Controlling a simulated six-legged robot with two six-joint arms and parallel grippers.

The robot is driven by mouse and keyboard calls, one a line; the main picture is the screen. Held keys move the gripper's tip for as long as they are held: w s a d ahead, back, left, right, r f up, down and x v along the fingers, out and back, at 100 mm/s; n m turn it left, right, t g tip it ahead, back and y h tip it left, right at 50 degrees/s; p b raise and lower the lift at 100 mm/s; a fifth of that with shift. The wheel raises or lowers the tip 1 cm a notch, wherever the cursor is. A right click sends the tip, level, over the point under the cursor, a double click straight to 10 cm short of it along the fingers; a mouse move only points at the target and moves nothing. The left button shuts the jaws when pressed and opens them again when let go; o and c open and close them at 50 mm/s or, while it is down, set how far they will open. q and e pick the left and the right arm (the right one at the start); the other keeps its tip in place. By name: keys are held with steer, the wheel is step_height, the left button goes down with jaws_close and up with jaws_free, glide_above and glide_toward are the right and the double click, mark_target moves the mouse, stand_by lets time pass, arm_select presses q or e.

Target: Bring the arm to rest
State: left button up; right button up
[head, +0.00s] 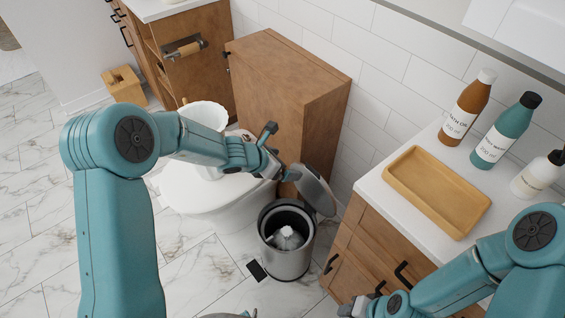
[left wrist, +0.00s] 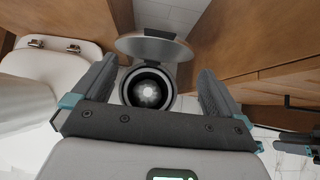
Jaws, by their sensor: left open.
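My left arm reaches in from the left in the head view. Its gripper (head: 281,153) is open and empty, above and beside the open pedal bin (head: 288,258). In the left wrist view the two fingers of the left gripper (left wrist: 158,66) stand wide apart, with the bin (left wrist: 126,88) seen between them and nothing held. The bin's lid (head: 319,190) is up, and something white and crumpled (head: 287,240) lies inside. My right arm comes in from the right; its gripper (head: 352,307) is low at the bottom edge, and its jaws are not clear.
A toilet (head: 215,203) stands behind my left forearm, beside a wooden cabinet (head: 285,88). At right, a white counter (head: 395,207) holds a wooden tray (head: 437,190), a brown bottle (head: 467,108), a teal bottle (head: 507,130) and a white pump bottle (head: 540,177). Marble floor is clear at left.

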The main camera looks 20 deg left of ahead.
stand_by(0.4)
arm_select(q)
steer(key=s+d+f+m+g, duration=0.1)
steer(key=s+f+m+g, duration=0.1)
steer(key=s+f+m, duration=0.3)
steer(key=s+d+f+m+g, duration=0.1)
steer(key=s+f+m, duration=0.4)
steer(key=s+m, duration=0.8)
steer(key=s+d+f+m+g+y+p, duration=0.1)
steer(key=s+f+m+g, duration=0.2)
steer(key=s+f+m, duration=0.2)
steer(key=shift+s+m+g, duration=0.4)
steer(key=shift+s+m, duration=1.5)
steer(key=shift+s, duration=1.55)
